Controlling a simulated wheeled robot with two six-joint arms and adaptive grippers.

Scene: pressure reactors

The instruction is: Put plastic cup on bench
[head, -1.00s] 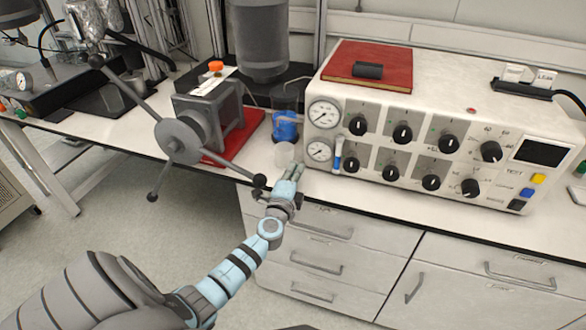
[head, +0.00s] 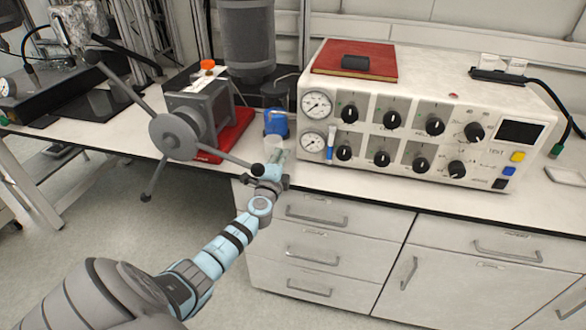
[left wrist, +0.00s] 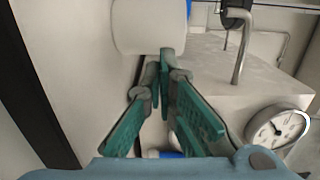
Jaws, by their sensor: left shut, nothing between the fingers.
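A small translucent white plastic cup (head: 274,144) appears at the front part of the white bench (head: 330,175), left of the gauges. It shows as a pale rounded shape at the top of the left wrist view (left wrist: 148,25). My left gripper (head: 278,158) is just in front of the cup and partly covers it in the head view. Its teal fingers (left wrist: 166,62) are shut and empty, with tips close to the cup. I cannot tell whether they touch it. My right gripper is not in view.
A control box (head: 420,125) with knobs and gauges stands right of the cup. A grey device with a spoked handwheel (head: 174,136) stands to the left on a red base. A blue object (head: 276,123) is behind the cup.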

